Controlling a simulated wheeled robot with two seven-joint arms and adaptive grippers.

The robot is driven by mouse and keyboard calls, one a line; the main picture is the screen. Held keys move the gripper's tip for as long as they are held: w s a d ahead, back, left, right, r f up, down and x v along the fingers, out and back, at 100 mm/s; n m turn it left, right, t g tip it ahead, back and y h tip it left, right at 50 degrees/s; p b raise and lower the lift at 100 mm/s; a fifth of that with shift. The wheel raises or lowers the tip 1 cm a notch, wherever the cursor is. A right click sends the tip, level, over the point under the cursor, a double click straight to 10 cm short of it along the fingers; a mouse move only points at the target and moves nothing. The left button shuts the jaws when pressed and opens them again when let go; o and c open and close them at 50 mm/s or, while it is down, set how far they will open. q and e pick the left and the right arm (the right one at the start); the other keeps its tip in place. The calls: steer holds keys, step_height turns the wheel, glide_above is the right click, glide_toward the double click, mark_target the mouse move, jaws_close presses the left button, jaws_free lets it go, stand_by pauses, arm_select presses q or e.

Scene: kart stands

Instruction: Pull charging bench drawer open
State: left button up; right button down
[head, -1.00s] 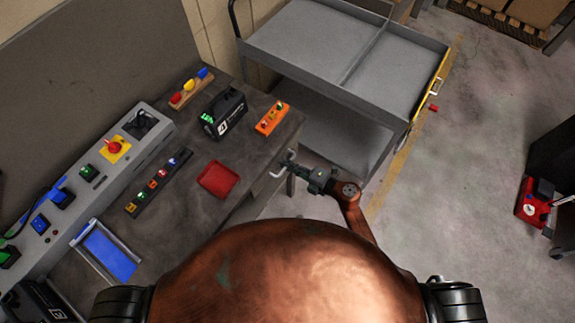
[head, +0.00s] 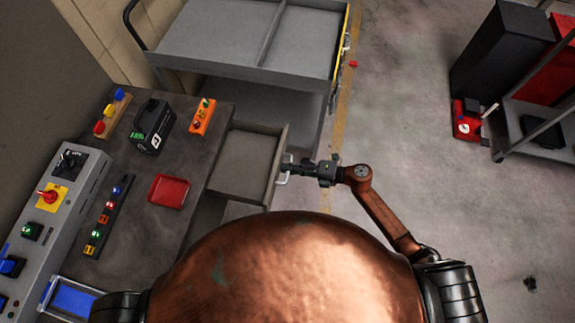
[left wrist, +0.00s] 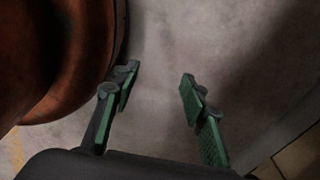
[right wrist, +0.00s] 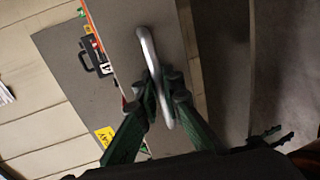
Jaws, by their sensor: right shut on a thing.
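The charging bench (head: 150,215) stands at the left in the head view. Its drawer (head: 246,165) is pulled out from the right side, and its grey inside shows empty. My right gripper (head: 288,170) is shut on the drawer handle (head: 281,178), a pale metal bar on the drawer front. In the right wrist view the handle (right wrist: 146,50) runs between the fingers of the gripper (right wrist: 163,88). My left gripper (left wrist: 157,82) is open and empty above bare floor, with its fingers well apart. It is hidden in the head view.
On the bench lie a red tray (head: 169,191), a black battery pack (head: 153,126), an orange block (head: 202,117) and a control panel (head: 50,215). A grey cart (head: 230,70) stands close behind the drawer.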

steer(key=shift+d, duration=0.15)
steer(key=c, duration=2.4)
jaws_free()
steer(key=shift+o, duration=0.3)
arm_select(q)
steer(key=shift+s, duration=0.85)
arm_select(e)
steer(key=v, duration=1.2)
steer(key=shift+s+f, duration=0.1)
